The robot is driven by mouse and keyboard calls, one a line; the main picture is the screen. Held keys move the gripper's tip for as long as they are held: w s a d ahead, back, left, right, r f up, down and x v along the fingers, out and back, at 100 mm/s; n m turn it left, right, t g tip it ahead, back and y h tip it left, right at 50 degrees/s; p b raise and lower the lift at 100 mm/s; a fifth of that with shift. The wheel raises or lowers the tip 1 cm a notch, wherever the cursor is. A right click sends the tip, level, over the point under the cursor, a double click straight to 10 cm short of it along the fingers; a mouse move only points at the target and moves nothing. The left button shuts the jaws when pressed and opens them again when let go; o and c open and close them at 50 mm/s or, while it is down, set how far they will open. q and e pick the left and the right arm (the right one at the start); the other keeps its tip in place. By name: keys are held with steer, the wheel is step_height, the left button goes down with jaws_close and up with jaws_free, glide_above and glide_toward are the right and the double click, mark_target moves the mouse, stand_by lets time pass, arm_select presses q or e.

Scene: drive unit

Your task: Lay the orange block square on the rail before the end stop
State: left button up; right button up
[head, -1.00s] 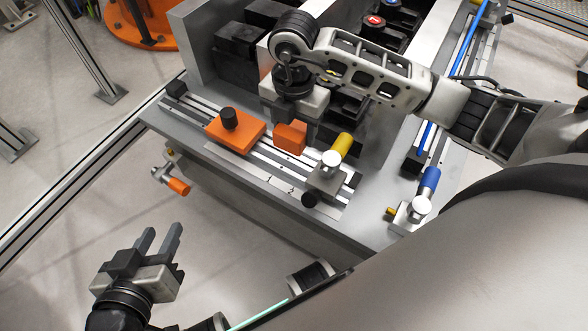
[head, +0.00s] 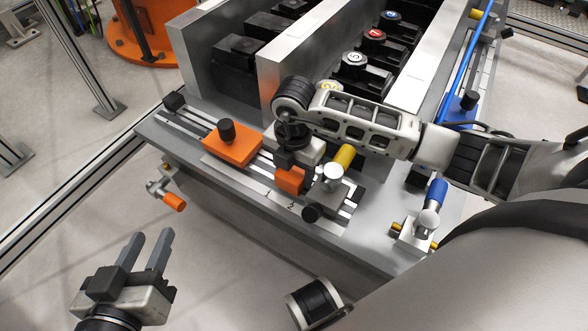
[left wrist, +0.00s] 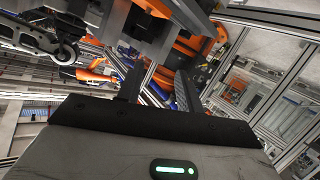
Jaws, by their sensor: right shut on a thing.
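The small orange block (head: 290,180) is in my right gripper (head: 288,164), over the near rail (head: 262,168). It is close beside the metal clamp with the yellow handle (head: 331,180) at the rail's right part. The gripper covers the block's top and far side; I cannot tell whether its underside touches the rail. An orange slider with a black knob (head: 232,148) sits on the rail to the left. My left gripper (head: 150,243) is open and empty at the lower left, away from the bench; its fingers show apart in the left wrist view (left wrist: 158,88).
A black block (head: 173,101) stands at the rail's left end. An orange-handled clamp (head: 168,194) sticks out from the bench's left side. Behind the rail are metal walls (head: 278,80) and numbered black units (head: 352,67). A blue-handled clamp (head: 431,204) stands at right.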

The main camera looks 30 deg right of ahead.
steer(key=shift+f, duration=0.1)
steer(key=o, duration=1)
